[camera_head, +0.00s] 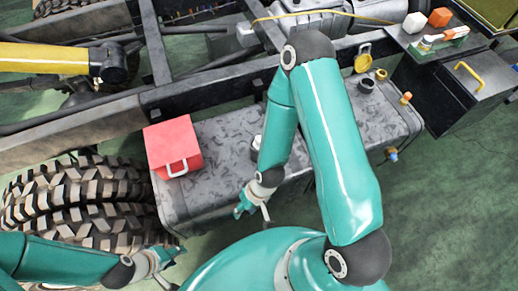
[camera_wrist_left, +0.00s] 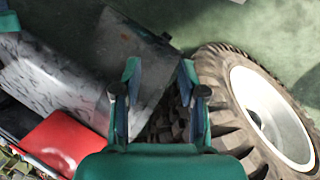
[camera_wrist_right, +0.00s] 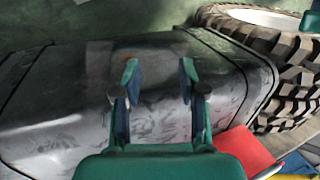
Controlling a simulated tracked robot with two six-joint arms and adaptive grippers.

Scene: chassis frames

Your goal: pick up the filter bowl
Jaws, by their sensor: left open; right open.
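I cannot pick out the filter bowl for certain. A small dark round part with a pale top (camera_head: 256,143) stands on the grey tank (camera_head: 215,190), partly hidden by my right arm; I cannot tell whether it is the bowl. My right gripper (camera_head: 252,212) is open and empty over the tank's near edge. In the right wrist view its fingers (camera_wrist_right: 158,70) are spread over the scuffed tank top. My left gripper (camera_head: 172,268) is open and empty near the tank's lower left corner, beside the tyre. Its spread fingers also show in the left wrist view (camera_wrist_left: 159,70).
A red box (camera_head: 172,146) with a pale handle sits on the tank's left end. A large tyre (camera_head: 85,205) stands left of the tank. A dark filler neck (camera_head: 367,84) and yellow cap (camera_head: 363,60) are at its right end. Chassis rails (camera_head: 120,118) run behind.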

